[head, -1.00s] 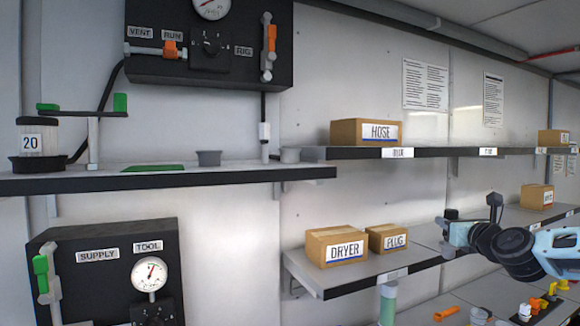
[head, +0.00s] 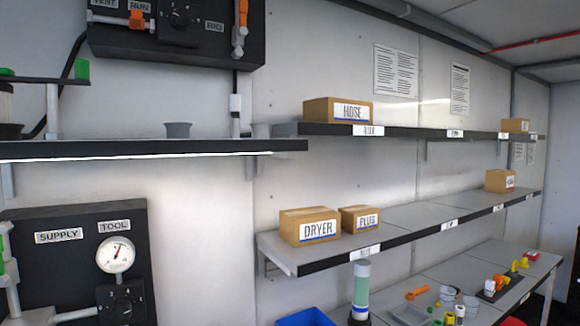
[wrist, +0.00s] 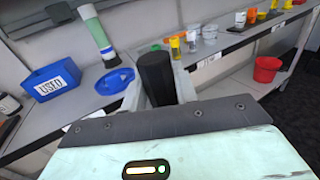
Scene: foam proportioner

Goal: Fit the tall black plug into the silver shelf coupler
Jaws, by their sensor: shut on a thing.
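In the wrist view, my gripper (wrist: 158,90) is shut on the tall black plug (wrist: 156,72), a dark cylinder standing up between the two pale fingers. Its lower end is hidden by the gripper body. In the head view, my gripper and the plug are out of frame. A grey cup-like fitting (head: 178,130) stands on the upper left shelf (head: 150,148). A paler silver fitting (head: 261,131) sits near that shelf's right end. I cannot tell for sure which is the silver shelf coupler. Both are apart from the plug.
Boxes marked DRYER (head: 308,226), PLUG (head: 360,219) and HOSE (head: 337,110) stand on the right shelves. The lower bench holds a blue bin (wrist: 52,84), a green-and-white cylinder (wrist: 97,35) and several small fittings.

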